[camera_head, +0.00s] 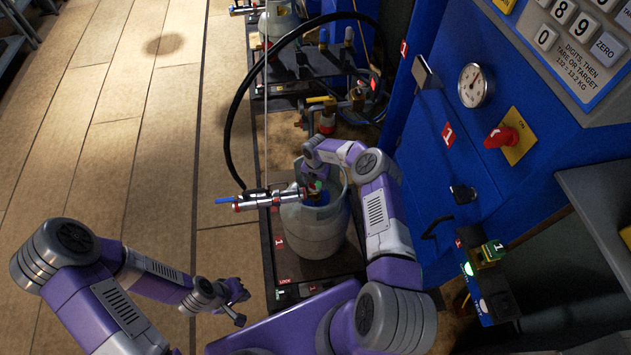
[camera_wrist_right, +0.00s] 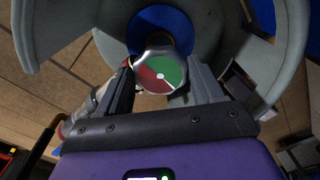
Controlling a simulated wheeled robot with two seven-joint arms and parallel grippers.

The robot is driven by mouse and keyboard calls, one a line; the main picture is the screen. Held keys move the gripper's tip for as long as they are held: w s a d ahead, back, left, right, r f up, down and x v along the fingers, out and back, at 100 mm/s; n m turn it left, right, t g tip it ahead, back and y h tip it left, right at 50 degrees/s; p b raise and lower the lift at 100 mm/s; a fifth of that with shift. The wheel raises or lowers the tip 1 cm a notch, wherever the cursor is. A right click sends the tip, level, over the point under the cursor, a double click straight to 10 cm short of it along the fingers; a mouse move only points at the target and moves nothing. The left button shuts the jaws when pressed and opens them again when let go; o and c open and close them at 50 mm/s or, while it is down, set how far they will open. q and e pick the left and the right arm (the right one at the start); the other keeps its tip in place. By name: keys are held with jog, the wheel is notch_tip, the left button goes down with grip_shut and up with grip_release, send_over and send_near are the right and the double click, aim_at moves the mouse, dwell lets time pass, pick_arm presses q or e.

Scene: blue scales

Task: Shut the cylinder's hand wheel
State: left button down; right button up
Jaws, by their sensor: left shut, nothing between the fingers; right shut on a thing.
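The grey cylinder (camera_head: 318,242) stands upright on a dark scale plate (camera_head: 285,262) in the head view. Its hand wheel (camera_wrist_right: 161,73) is large in the right wrist view, with a red part, a green part and a white pointer on its face. My right gripper (camera_wrist_right: 158,80) is shut on the hand wheel, one finger on each side of the rim. In the head view my right gripper (camera_head: 314,180) reaches into the cylinder's collar from above and hides most of the wheel. My left gripper (camera_head: 232,296) is shut and empty, low over the floor left of the scale.
A silver and red filling coupling (camera_head: 262,200) with a blue lever sits at the cylinder's left side. A black hose (camera_head: 228,125) loops behind it. A blue cabinet (camera_head: 425,150) with a gauge (camera_head: 474,86) and red knob (camera_head: 502,137) stands right.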

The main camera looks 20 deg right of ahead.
dwell(0.3)
jog(key=o, duration=1)
jog(key=shift+o, duration=0.2)
notch_tip(320, 180, up, 8)
jog(key=shift+f+p, duration=0.2)
jog(key=shift+p, duration=0.9)
